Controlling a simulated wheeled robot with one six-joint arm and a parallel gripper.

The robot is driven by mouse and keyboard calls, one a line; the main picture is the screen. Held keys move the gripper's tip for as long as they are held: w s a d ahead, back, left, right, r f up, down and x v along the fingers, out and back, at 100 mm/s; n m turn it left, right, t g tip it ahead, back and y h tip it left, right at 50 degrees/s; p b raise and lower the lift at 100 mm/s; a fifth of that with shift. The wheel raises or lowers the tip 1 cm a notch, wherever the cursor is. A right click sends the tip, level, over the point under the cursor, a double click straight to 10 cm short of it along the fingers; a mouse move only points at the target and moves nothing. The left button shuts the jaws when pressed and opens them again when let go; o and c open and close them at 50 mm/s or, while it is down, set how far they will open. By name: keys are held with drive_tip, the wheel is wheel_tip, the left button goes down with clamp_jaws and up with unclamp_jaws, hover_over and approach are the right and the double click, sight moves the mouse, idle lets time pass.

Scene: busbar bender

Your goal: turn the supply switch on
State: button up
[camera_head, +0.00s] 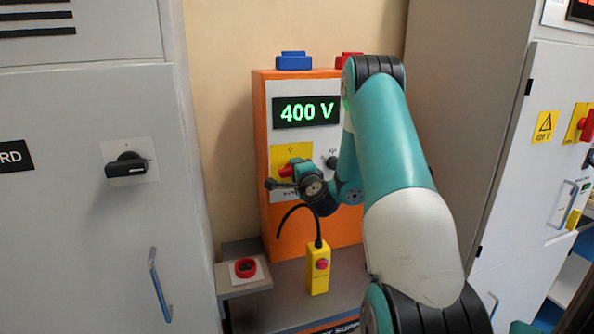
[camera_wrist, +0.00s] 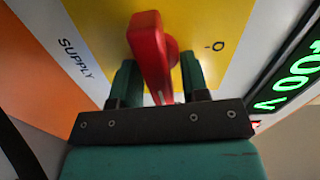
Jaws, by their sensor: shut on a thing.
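The supply switch has a red handle (camera_wrist: 150,55) on a yellow plate (camera_wrist: 195,75), with a "SUPPLY" label beside it and an "O" mark to one side. In the head view the red handle (camera_head: 286,170) is partly covered by my gripper, on its yellow plate (camera_head: 280,154). My gripper (camera_wrist: 160,92) has one finger on each side of the handle's near end and is shut on it. The orange supply cabinet (camera_head: 263,215) carries a lit green display (camera_head: 307,111) reading "400 V".
A yellow pendant (camera_head: 318,272) with a red button and black cable stands below my gripper. A red button (camera_head: 246,267) sits on a small ledge to the left. Grey cabinets (camera_head: 100,230) flank the space. A dark knob (camera_head: 332,162) is right of the switch.

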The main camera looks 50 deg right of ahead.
drive_tip(key=shift+f+m, duration=0.15)
drive_tip(key=shift+m, duration=0.35)
drive_tip(key=o, duration=0.5)
drive_tip(key=shift+o, duration=0.2)
drive_tip(key=shift+s+a, duration=0.1)
